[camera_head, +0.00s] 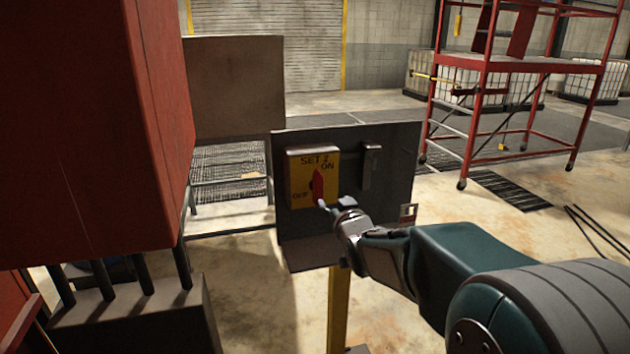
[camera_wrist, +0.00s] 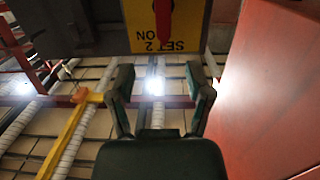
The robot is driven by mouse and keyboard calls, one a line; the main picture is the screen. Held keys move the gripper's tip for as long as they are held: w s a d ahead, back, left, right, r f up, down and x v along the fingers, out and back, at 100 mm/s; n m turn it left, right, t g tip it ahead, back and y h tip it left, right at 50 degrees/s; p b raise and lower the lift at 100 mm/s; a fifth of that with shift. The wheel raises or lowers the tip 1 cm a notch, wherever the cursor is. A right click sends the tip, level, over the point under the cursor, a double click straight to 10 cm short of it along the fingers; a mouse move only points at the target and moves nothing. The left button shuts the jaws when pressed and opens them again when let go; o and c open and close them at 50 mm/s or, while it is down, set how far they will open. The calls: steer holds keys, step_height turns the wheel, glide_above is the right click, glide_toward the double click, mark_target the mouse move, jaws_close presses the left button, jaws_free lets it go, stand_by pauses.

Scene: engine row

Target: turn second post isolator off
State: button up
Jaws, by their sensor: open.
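The isolator is a yellow plate (camera_head: 301,174) on a dark panel on a post. Its label reads SET 2, with ON at the top and OFF at the lower left. Its red handle (camera_head: 318,184) stands about upright, with its upper end towards ON. My gripper (camera_head: 328,204) is just below and right of the handle. In the wrist view, which is upside down, my gripper (camera_wrist: 162,82) has its two fingers apart with nothing between them. The red handle (camera_wrist: 165,20) shows at the top edge, beyond the fingertips, partly cut off. Whether anything touches it I cannot tell.
The dark panel (camera_head: 390,190) also carries a small grey bracket (camera_head: 370,166). A yellow post (camera_head: 338,305) holds it up. A large red cabinet (camera_head: 90,120) stands close on the left. A red scaffold (camera_head: 520,65) stands behind right.

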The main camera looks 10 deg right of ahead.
mark_target(319, 182)
steer(key=shift+t+y, duration=0.3)
steer(key=shift+t, duration=0.2)
steer(key=w, duration=0.4)
steer(key=w+a, duration=0.1)
steer(key=w, duration=0.7)
steer(key=shift+w+a+f, duration=0.1)
steer(key=shift+w+a, duration=0.1)
steer(key=shift+w, duration=0.15)
jaws_close()
